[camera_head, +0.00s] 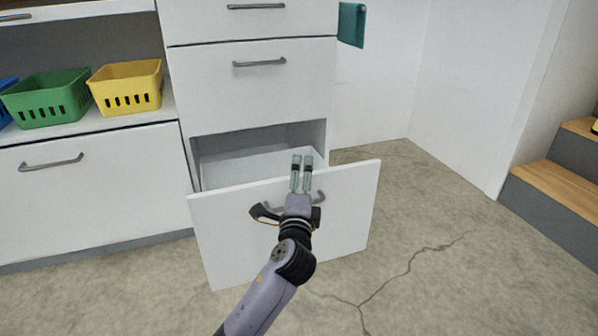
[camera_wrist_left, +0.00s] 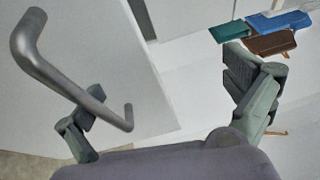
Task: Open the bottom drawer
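The bottom drawer (camera_head: 225,240) of the white cabinet is pulled well out; its white front stands away from the dark opening. Its curved grey handle (camera_head: 320,197) is partly hidden behind my left gripper (camera_head: 301,172), whose two fingers point up past the front's top edge. In the left wrist view the handle (camera_wrist_left: 75,80) crosses the left side, close to the left finger. There my left gripper (camera_wrist_left: 165,85) has its fingers wide apart with nothing held between them. Whether a finger touches the handle, I cannot tell. My right gripper is not in view.
Two closed drawers (camera_head: 250,90) sit above. A green basket (camera_head: 48,98) and a yellow basket (camera_head: 127,88) stand on the left shelf. Wooden-topped steps (camera_head: 565,185) are at the right. The cracked floor (camera_head: 430,220) between is clear.

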